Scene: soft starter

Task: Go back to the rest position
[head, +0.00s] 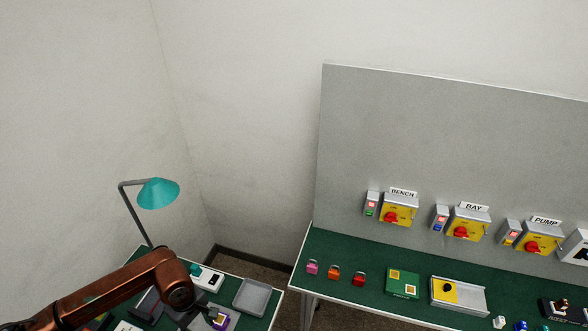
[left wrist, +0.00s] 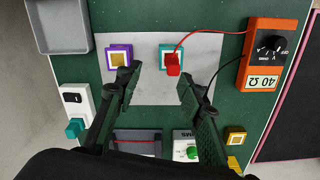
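My left arm comes in from the left in the head view, bent low over the small green side table (head: 262,318). My left gripper (left wrist: 157,82) is open in the left wrist view, its two fingers apart with nothing held between them. Beyond the fingertips, a purple block with a yellow top (left wrist: 119,57) and a teal block (left wrist: 166,52) stand on a grey sheet (left wrist: 205,72). A red plug or probe (left wrist: 173,66) with a red wire sits at the teal block. My right gripper is not in view.
An orange meter marked 40 Ω (left wrist: 266,55) and a grey tray (left wrist: 62,24) flank the sheet. A teal lamp (head: 158,193) rises behind the side table. A bench (head: 330,262) with padlocks, boxes and a switch panel (head: 350,150) stands to the right, across a floor gap.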

